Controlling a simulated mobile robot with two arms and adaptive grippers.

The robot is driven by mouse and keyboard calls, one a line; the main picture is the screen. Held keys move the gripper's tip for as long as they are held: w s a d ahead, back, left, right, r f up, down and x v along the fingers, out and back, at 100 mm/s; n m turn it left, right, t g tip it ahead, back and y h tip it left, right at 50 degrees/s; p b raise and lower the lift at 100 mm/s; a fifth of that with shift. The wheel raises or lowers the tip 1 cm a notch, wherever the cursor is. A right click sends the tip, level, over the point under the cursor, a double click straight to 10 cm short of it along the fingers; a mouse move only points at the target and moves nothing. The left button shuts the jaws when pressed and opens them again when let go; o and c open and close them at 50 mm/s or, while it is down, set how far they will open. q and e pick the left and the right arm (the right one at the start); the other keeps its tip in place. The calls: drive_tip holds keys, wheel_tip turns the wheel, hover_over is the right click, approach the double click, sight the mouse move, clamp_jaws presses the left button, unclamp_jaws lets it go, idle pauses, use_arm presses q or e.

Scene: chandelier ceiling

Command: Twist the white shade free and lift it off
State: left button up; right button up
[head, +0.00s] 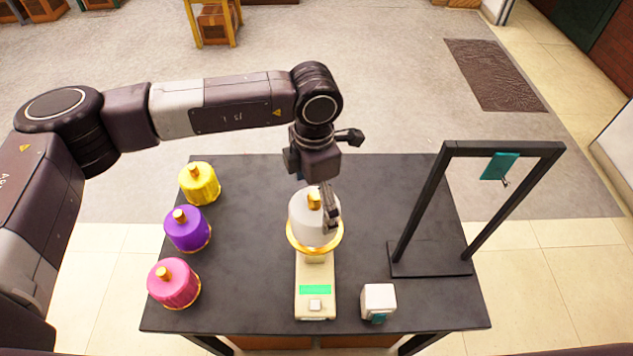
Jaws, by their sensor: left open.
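The white shade (308,228) is a rounded drum with a gold knob on top and a gold rim at its base. It sits upright on a cream device (315,273) with a green display, at the middle of the dark table. My left gripper (329,210) reaches down from above, open, with its fingers at the upper right side of the shade beside the gold knob. The fingers hide part of the shade's right side. I cannot tell whether they touch it. My right gripper is not in view.
Yellow (203,186), purple (186,231) and pink (172,285) shades stand along the table's left side. A black frame (430,190) with a teal tag (499,166) stands at the right. A small white box (378,299) is near the front edge. The table (250,200) is clear between these.

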sight(315, 212)
use_arm(q)
wheel_tip(315, 212, down, 3)
drive_tip(key=shift+s+f+p, duration=0.1)
drive_tip(key=shift+f+p, duration=0.05)
drive_tip(key=shift+p, duration=0.5)
drive_tip(key=shift+f, duration=0.5)
drive_tip(key=c, duration=1.4)
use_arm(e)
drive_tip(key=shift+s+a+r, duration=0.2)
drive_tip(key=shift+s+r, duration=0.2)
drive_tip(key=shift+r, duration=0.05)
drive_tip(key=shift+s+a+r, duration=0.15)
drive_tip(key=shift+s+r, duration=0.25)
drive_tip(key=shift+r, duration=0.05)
use_arm(q)
drive_tip(key=shift+f, duration=0.15)
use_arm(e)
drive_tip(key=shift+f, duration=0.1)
